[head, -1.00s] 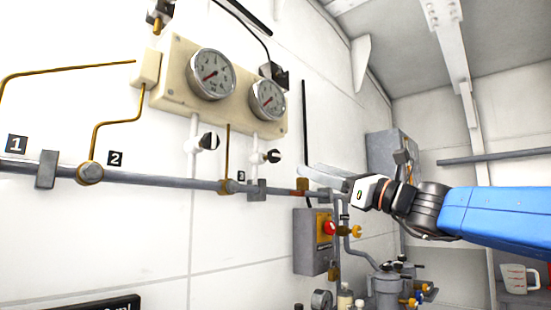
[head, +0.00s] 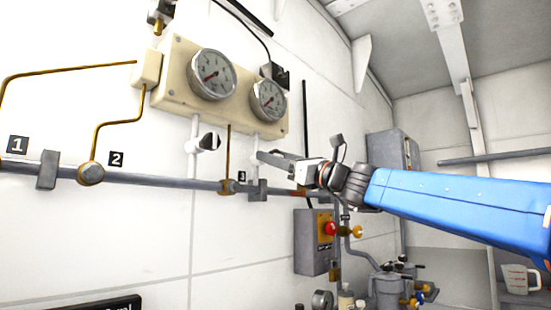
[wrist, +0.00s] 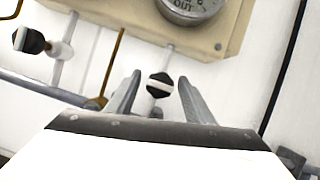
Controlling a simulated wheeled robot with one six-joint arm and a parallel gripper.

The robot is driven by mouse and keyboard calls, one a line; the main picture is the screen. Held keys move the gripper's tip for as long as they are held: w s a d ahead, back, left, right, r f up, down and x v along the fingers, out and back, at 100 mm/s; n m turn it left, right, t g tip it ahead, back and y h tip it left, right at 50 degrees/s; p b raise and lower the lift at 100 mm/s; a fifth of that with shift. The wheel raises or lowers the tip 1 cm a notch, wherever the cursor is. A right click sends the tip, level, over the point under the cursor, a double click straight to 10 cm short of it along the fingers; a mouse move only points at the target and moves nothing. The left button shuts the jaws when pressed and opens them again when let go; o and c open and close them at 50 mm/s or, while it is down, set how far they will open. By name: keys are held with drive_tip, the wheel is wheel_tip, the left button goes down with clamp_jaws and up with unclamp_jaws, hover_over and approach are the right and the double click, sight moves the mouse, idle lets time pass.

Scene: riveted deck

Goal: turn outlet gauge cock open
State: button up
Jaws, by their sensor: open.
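The outlet gauge cock (wrist: 160,86) is a black knob with a white stripe on a pale stem, below the gauge marked OUT (wrist: 190,8). In the wrist view the stripe runs roughly across the picture. My gripper (wrist: 159,77) is open, with one finger on each side of the knob; I cannot tell if either touches it. In the head view my gripper (head: 262,156) is at the cock, below the right gauge (head: 268,100), and hides the knob.
A second black-and-white cock (head: 208,141) is on the left, below the left gauge (head: 212,75). A grey pipe (head: 150,180) runs along the wall below. A grey box with a red button (head: 330,228) is lower right, under my arm.

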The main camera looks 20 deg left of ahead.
drive_tip(key=shift+c, duration=0.3)
drive_tip(key=c, duration=1)
drive_tip(key=shift+n, duration=0.5)
drive_tip(key=n+g, duration=0.1)
drive_tip(key=n, duration=0.1)
drive_tip(key=n+g, duration=0.2)
drive_tip(key=n, duration=0.1)
drive_tip(key=shift+w+n+g, duration=0.1)
drive_tip(key=shift+n+g, duration=0.2)
drive_tip(key=n+g+h, duration=0.1)
drive_tip(key=n+g, duration=0.1)
drive_tip(key=n, duration=0.3)
drive_tip(key=shift+n, duration=0.3)
drive_tip(key=n, duration=0.2)
drive_tip(key=n+g+h, duration=0.1)
drive_tip(key=n, duration=0.2)
drive_tip(key=shift+h, duration=0.3)
drive_tip(key=n+h, duration=0.1)
drive_tip(key=n, duration=0.2)
drive_tip(key=shift+n+h, duration=0.3)
drive_tip(key=shift+n, duration=0.1)
